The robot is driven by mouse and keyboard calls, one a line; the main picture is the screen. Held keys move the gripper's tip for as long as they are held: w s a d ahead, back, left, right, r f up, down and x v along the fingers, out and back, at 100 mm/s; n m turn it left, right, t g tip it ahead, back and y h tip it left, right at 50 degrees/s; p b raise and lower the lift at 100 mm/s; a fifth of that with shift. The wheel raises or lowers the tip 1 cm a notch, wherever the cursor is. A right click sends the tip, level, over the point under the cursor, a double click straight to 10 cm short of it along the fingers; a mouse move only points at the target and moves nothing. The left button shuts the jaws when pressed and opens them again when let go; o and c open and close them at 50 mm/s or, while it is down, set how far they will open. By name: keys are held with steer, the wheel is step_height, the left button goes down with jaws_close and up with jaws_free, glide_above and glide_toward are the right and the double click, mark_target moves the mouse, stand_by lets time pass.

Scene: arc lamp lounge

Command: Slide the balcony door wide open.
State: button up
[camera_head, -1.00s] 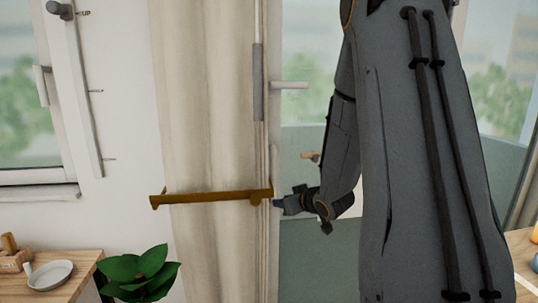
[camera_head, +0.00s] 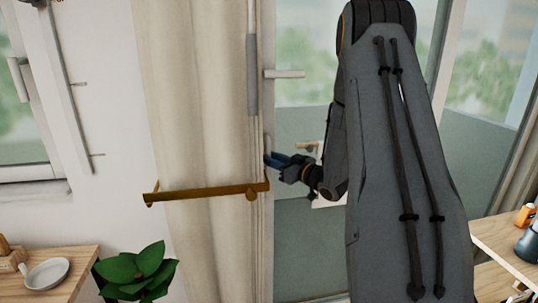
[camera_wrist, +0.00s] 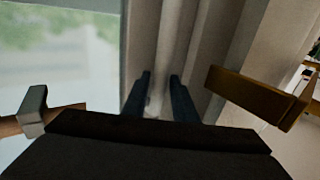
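The balcony door (camera_head: 302,118) is a tall glass panel in a pale frame, behind my arm in the head view. Its glass fills the left of the wrist view (camera_wrist: 60,65). A thin pale upright pull (camera_head: 268,147) shows at the door's left edge. My gripper (camera_head: 268,160) points left at this edge, by the pull's lower part. In the wrist view my gripper's two dark fingers (camera_wrist: 159,98) stand apart, with a pale upright strip between them. I cannot tell whether they touch it.
A beige curtain (camera_head: 195,110) hangs left of the door edge, held by a brass bar (camera_head: 205,192) just below my gripper. A grey lever (camera_head: 284,74) sticks out above. A plant (camera_head: 138,272) and wooden table (camera_head: 60,283) stand lower left; another table (camera_head: 505,245) is at right.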

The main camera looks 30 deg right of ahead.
steer(key=shift+x, duration=0.8)
steer(key=shift+d, duration=0.1)
jaws_close()
